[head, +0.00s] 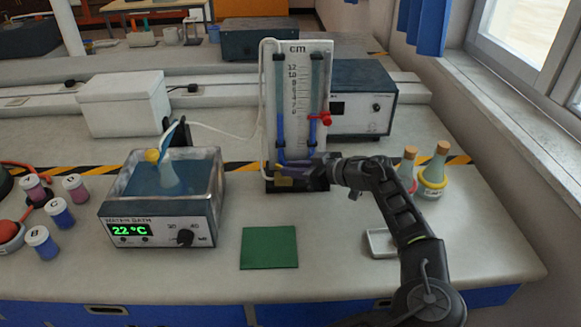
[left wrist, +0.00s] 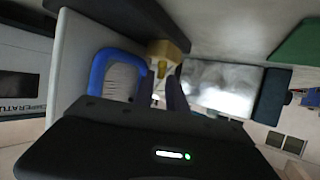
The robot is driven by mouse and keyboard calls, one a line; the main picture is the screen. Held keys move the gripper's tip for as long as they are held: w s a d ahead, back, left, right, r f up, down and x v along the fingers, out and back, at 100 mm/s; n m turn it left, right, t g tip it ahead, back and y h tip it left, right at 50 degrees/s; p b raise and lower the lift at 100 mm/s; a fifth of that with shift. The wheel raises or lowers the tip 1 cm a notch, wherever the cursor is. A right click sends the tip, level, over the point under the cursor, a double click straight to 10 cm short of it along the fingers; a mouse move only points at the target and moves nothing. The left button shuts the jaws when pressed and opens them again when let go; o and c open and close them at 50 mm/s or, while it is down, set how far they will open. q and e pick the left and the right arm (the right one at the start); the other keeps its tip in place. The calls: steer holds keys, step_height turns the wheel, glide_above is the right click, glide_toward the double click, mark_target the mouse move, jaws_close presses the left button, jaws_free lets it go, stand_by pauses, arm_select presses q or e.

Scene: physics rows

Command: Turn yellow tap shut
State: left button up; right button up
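The yellow tap (head: 284,182) sits low on the front of the upright cm-scale board (head: 296,80), below its blue tubes. In the left wrist view the tap's yellow lever (left wrist: 161,69) points towards me from a pale brass-coloured body (left wrist: 168,52). My left gripper (head: 308,172) is at the foot of the board, close beside the tap. In the left wrist view its two dark fingers (left wrist: 164,88) stand apart, one on each side of the lever; I cannot tell whether either touches it. My right gripper is not in view.
A red clamp (head: 326,120) sits on the right tube. The water bath (head: 165,195) stands left, stoppered flasks (head: 434,172) right behind my arm, and a small metal tray (head: 379,243) near its elbow. A green mat (head: 269,248) lies in front, with bare bench around it.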

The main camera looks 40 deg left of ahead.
arm_select(q)
steer(key=shift+a+f, duration=0.2)
steer(key=shift+a, duration=0.2)
steer(key=shift+c, duration=0.4)
jaws_close()
